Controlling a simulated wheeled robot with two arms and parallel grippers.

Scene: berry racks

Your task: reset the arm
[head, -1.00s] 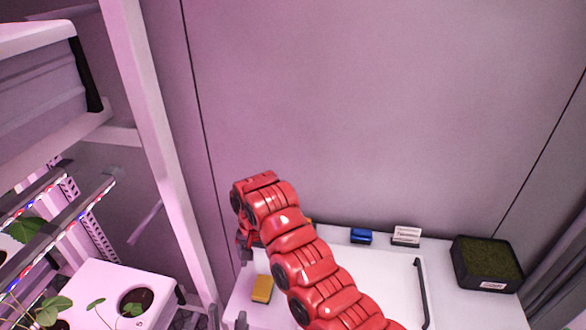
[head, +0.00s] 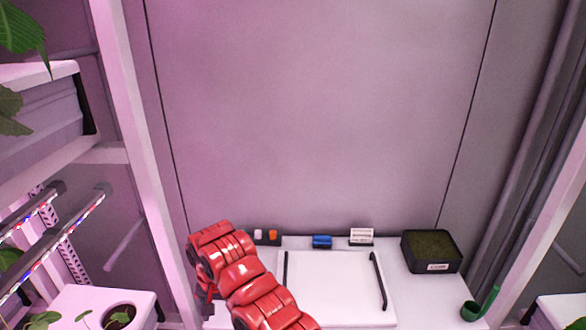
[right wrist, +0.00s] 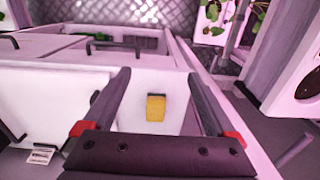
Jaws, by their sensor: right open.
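My red right arm (head: 240,272) comes up from the bottom of the head view, bent over the left end of the white bench. In the head view its gripper is mostly hidden behind the wrist links. In the right wrist view my right gripper (right wrist: 158,76) is open, its two dark fingers wide apart with nothing between them. A yellow block (right wrist: 156,107) lies on the white surface below and beyond the gripper, apart from it. My left gripper is not in view.
A white panel with black handles (head: 330,285) lies on the bench. Behind it stand a blue item (head: 322,241) and a small card (head: 361,236). A black soil tray (head: 432,266) and green scoop (head: 482,305) are right. A plant rack (head: 130,150) stands left.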

